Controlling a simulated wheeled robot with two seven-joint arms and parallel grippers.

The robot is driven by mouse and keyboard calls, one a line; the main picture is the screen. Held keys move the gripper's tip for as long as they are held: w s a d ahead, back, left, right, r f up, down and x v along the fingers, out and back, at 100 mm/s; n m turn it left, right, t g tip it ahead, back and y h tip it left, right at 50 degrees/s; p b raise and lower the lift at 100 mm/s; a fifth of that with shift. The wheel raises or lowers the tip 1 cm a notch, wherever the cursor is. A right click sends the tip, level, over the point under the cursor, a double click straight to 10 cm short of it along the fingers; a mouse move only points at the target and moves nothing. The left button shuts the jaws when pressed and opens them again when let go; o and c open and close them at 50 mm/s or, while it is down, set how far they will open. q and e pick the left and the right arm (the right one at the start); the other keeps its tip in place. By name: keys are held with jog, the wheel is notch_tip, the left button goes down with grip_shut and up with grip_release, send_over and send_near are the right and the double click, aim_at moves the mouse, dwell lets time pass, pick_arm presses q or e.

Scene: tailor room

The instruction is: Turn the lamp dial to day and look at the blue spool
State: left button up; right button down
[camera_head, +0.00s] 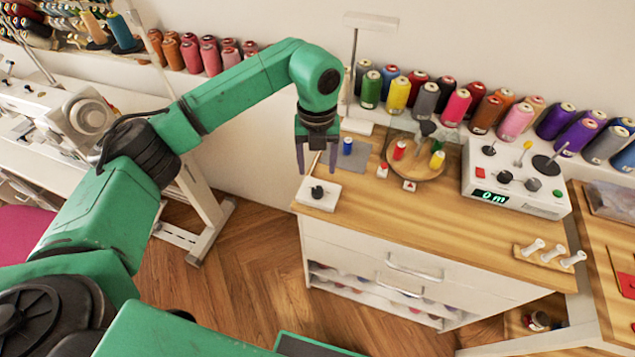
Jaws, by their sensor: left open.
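The lamp dial is a black knob (318,192) on a small white box at the left front corner of the wooden cabinet top. My left gripper (317,168) points down just above and behind this box, with its two dark fingers apart and nothing between them. I cannot read any mark on the dial. The blue spool (347,146) stands upright on a grey mat (352,160), to the right of the gripper. A white lamp (371,21) with a thin post stands behind it. My right gripper is not in view.
A round wooden tray (432,172) holds a red spool (400,150) and a yellow spool (437,160). A white machine (520,180) with a green display stands to the right. Several thread cones line the wall behind. The cabinet's front middle is clear.

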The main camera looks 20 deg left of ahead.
aim_at(317, 190)
pick_arm(q)
notch_tip(317, 190, down, 7)
jog(key=shift+f+p, duration=0.15)
jog(key=shift+p, duration=0.4)
jog(key=shift+f, duration=0.4)
grip_shut()
